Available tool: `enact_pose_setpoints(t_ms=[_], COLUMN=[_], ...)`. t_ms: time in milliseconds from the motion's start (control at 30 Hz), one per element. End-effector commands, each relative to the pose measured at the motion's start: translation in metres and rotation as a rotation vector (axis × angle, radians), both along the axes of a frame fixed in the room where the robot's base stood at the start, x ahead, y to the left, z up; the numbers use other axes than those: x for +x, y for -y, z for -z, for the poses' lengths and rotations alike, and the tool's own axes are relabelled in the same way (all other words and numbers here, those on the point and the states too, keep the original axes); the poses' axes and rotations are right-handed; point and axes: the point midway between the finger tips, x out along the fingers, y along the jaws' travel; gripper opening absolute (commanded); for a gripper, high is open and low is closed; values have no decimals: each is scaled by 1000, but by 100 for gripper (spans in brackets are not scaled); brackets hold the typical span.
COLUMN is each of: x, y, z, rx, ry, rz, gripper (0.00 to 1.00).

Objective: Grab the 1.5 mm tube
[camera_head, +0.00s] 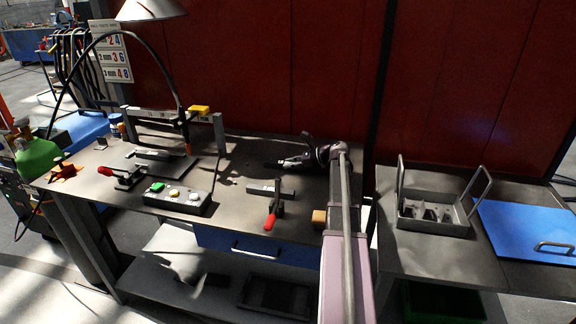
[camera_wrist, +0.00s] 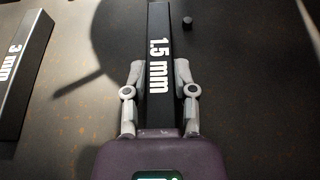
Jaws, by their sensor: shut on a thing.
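The 1.5 mm tube is a black square bar (camera_wrist: 158,45) with white "1.5 mm" lettering. In the wrist view it runs up the middle of the picture, between the two grey fingers of my gripper (camera_wrist: 159,75). The fingers are shut on its sides. The near end of the tube is hidden by my gripper's purple body. In the head view my gripper (camera_head: 291,162) is low over the back of the workbench, and the tube is too small and dark there to make out clearly.
A black "3 mm" tube (camera_wrist: 22,70) lies to the left in the wrist view. On the bench (camera_head: 240,222) are a red-handled clamp (camera_head: 270,223), a button box (camera_head: 178,198) and a wooden block (camera_head: 319,217). A grey tray (camera_head: 434,212) stands on the right table.

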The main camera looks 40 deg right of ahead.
Motion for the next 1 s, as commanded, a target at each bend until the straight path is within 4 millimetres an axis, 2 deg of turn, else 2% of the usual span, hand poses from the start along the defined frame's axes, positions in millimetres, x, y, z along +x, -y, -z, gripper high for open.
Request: enact_pose_setpoints(t_ms=[467,667,933,1000], x=[0,0,1,-5], y=[0,-1,-1,-23], z=[-5,-17,-42,-38], rx=[0,0,0,-1], ry=[-1,0,0,0], rz=[-1,-1,-1,-4], gripper=[0,0,0,0])
